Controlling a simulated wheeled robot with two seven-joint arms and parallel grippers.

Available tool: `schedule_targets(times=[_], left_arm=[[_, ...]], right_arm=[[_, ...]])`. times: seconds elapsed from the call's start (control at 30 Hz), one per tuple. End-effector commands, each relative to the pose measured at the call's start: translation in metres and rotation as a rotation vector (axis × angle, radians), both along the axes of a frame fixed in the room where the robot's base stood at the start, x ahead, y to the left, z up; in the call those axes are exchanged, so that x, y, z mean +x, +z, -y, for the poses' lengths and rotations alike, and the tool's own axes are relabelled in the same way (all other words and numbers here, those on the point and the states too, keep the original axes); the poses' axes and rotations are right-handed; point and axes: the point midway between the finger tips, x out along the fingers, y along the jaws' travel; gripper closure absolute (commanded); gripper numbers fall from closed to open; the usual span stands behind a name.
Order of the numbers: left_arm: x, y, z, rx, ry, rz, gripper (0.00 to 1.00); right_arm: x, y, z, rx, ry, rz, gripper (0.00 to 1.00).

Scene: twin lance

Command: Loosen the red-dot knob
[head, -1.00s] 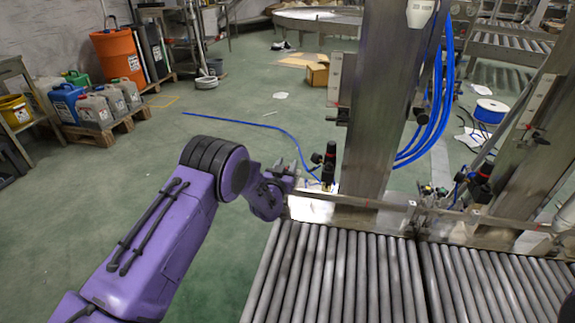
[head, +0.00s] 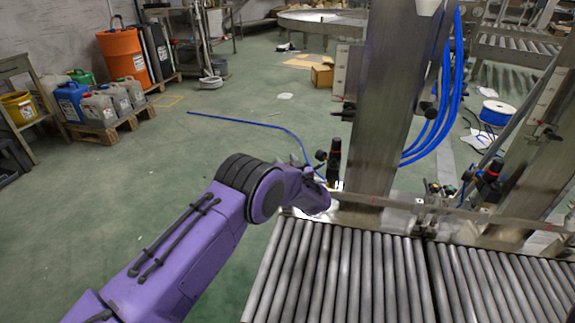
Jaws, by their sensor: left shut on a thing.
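My left gripper (head: 318,198) is at the left end of the steel guide rail (head: 395,203), just below a black fitting with a red ring (head: 335,145). The purple wrist hides its fingertips. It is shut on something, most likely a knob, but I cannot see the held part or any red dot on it. A black knob (head: 348,111) sits higher up on the steel post (head: 385,110), apart from the gripper. My right gripper is not in view.
A roller conveyor (head: 345,270) runs along the front right below the rail. Blue hoses (head: 442,110) hang behind the post. A second fitting (head: 488,170) stands further right. Blue tubing (head: 262,125) lies on the floor.

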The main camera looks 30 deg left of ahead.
Motion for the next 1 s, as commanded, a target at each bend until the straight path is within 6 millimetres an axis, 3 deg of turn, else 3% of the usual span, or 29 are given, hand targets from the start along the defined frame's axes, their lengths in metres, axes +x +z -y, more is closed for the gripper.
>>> schedule_targets(times=[0.57, 0.6, 0.63, 1.0], left_arm=[[0.0001, 0.0015, -0.0007, 0.001, 0.029, 0.003, 0.87], [0.0001, 0.0015, -0.0007, 0.001, 0.029, 0.003, 0.44], [0.0001, 0.0015, -0.0008, 0.001, 0.029, 0.003, 0.36], [-0.0049, 0.0025, 0.0077, 0.001, 0.026, 0.001, 0.36]], right_arm=[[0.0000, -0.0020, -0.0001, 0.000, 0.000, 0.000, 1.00], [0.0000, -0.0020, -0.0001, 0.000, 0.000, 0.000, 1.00], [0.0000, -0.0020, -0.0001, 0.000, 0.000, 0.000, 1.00], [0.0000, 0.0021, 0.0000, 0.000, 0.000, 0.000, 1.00]])
